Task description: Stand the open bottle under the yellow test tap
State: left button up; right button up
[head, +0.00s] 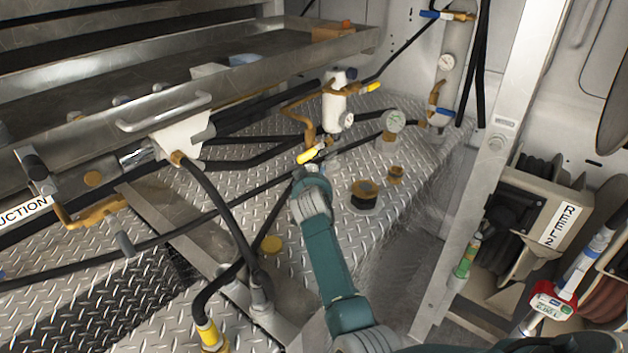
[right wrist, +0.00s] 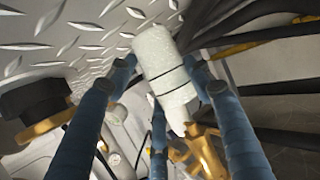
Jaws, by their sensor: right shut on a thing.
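The yellow test tap (head: 312,153) has a yellow lever and brass pipework below the white filter body (head: 335,106) in the head view. My right gripper (head: 314,174) is at the end of the teal arm, just below the lever. In the right wrist view its blue fingers (right wrist: 160,72) are closed around a white bottle (right wrist: 165,75) with dark lines. The bottle's wide end is towards the chequer plate and its narrow end towards brass fittings (right wrist: 203,150). I cannot tell whether it touches the plate. The bottle is hidden in the head view. My left gripper is not in view.
Black hoses cross the left. A metal post (head: 490,150) and the Reel 2 box (head: 535,210) are at right.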

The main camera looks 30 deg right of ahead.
jog(key=shift+f+b, duration=0.4)
jog(key=shift+f, duration=0.15)
jog(key=o, duration=1.1)
jog(key=shift+c, duration=0.2)
jog(key=shift+s+a, duration=0.1)
jog(key=v, duration=0.7)
jog(key=shift+s+r, duration=0.15)
jog(key=shift+a, duration=0.1)
